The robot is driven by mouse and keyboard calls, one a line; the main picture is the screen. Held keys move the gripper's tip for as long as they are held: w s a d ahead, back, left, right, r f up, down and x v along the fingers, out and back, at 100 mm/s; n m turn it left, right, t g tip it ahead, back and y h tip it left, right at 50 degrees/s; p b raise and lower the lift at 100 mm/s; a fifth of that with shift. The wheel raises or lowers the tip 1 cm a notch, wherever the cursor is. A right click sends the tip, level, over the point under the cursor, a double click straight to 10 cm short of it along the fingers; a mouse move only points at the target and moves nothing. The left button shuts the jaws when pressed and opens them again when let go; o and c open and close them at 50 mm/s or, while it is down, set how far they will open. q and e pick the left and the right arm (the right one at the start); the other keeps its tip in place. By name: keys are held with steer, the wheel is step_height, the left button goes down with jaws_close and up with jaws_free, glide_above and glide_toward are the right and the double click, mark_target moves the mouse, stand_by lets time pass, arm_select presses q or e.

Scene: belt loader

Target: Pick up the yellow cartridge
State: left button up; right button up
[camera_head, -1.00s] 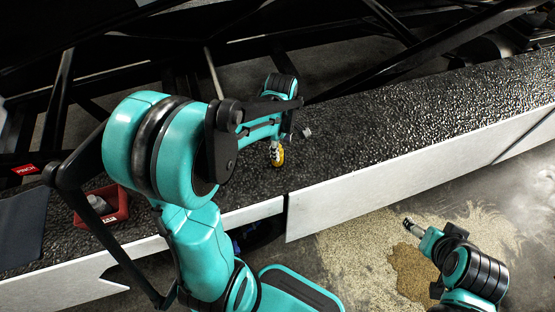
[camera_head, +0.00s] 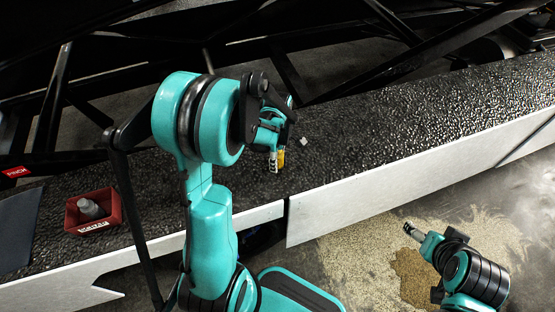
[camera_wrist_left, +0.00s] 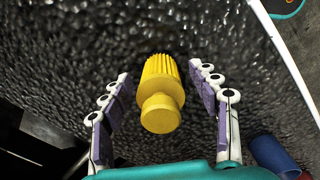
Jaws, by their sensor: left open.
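The yellow cartridge (camera_wrist_left: 162,92) lies or stands on the dark bumpy belt, with its ribbed end away from the wrist camera and its round cap toward it. My left gripper (camera_wrist_left: 161,85) is open, with one finger on each side of the cartridge and a gap on both sides. In the head view the left gripper (camera_head: 277,162) is over the belt and mostly hides the cartridge (camera_head: 281,158); only a yellow sliver shows. My right gripper (camera_head: 410,230) is at the lower right, away from the belt above the floor; its jaws are too small to judge.
A red bin (camera_head: 94,212) holding a grey item sits on the belt at the left. A small pale piece (camera_head: 304,141) lies right of my left gripper. A white side panel (camera_head: 400,187) edges the belt. Dark frame beams stand behind. The belt's right side is clear.

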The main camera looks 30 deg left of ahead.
arm_select(q)
steer(key=c, duration=1.3)
steer(key=shift+r, duration=0.1)
